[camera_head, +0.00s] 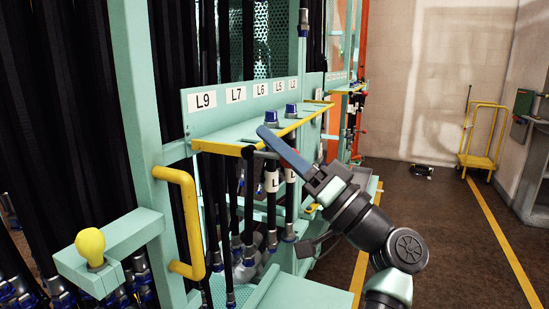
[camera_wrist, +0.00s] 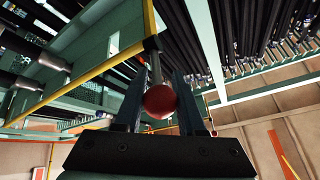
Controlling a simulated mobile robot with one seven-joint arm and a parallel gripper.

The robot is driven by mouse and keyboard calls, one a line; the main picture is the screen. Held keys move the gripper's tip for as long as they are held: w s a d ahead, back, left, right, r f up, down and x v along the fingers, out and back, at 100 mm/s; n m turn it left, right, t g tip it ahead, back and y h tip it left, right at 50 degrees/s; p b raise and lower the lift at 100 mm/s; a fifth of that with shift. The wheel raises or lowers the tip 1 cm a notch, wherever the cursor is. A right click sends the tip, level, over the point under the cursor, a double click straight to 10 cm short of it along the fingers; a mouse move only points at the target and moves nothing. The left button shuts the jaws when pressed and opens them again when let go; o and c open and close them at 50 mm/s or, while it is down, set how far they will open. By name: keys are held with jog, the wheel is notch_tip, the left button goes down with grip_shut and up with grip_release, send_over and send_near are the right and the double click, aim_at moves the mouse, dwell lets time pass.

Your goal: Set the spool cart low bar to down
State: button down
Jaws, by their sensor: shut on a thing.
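The spool cart's label shelf has a yellow bar (camera_head: 225,149) along its front edge. This yellow edge also shows in the wrist view (camera_wrist: 92,75). I cannot tell for sure whether it is the low bar. A red ball knob (camera_wrist: 160,101) on a short grey rod (camera_wrist: 155,65) sits by this edge. My gripper (camera_head: 264,142) reaches in from the right at the yellow bar. In the wrist view my gripper (camera_wrist: 158,88) is shut on the red knob, one finger on each side.
A yellow handle (camera_head: 187,222) and a yellow knob (camera_head: 90,245) are on the cart frame at left. Black hoses (camera_head: 85,80) hang close behind the shelf. The floor to the right is free up to a yellow trolley (camera_head: 480,160).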

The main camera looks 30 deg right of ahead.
jog(key=shift+f, duration=0.25)
dwell(0.3)
jog(key=c, duration=0.5)
grip_release()
jog(key=shift+s, duration=0.1)
jog(key=b+v, duration=0.2)
jog(key=v, duration=1)
jog(key=shift+s+d+f, duration=0.15)
jog(key=shift+s+f, duration=0.1)
jog(key=shift+f, duration=0.05)
jog(key=shift+w, duration=0.1)
